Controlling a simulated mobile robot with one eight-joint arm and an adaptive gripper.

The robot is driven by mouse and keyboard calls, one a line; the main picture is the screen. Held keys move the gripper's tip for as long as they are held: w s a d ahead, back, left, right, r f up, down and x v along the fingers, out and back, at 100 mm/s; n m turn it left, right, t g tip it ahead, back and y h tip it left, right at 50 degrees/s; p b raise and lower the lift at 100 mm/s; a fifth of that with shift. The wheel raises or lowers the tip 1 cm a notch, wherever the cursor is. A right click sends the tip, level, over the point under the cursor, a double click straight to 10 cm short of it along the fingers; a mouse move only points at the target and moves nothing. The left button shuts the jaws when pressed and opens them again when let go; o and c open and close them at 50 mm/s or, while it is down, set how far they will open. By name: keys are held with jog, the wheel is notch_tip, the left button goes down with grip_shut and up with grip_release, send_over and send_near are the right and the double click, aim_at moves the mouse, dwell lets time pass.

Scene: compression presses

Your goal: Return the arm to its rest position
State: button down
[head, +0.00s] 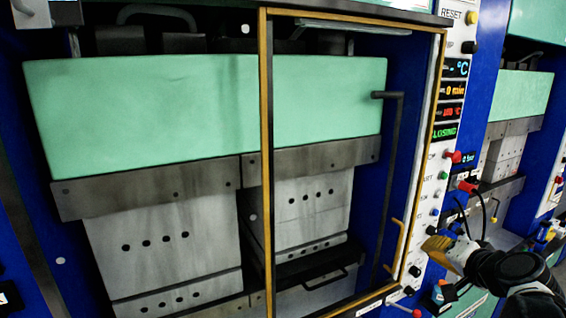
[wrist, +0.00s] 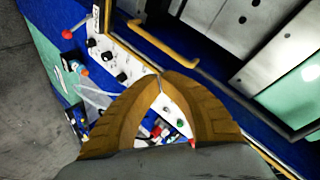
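My gripper (head: 438,244) is at the lower right of the head view, in front of the press's white control panel (head: 426,213). In the wrist view, the two orange-brown fingers of my gripper (wrist: 162,80) meet at their tips with nothing visible between them. The panel shows behind and between the fingers. My dark arm reaches in from the lower right corner of the head view. I cannot tell whether the fingertips touch the panel.
A yellow-framed door (head: 267,160) with a yellow handle (head: 398,250) stands before the press, close left of my gripper. A red-capped knob (head: 467,187) projects nearby. The green display (head: 445,132) appears to read "CLOSING". Another press (head: 519,97) stands at right. Grey floor (wrist: 30,100) shows in the wrist view.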

jog(key=s+a+f+n+g+y+b, duration=0.1)
jog(key=s+a+f+n+g+b, duration=0.35)
jog(key=a+f+b, duration=0.8)
jog(key=s+a+f+n+g+h+b, duration=0.1)
jog(key=s+a+f+n+b, duration=0.3)
jog(key=s+f, duration=0.7)
jog(key=s+a+n, duration=0.1)
jog(key=s+a, duration=0.1)
jog(key=shift+s+a+f, duration=0.25)
jog(key=shift+s, duration=0.1)
dwell(1.8)
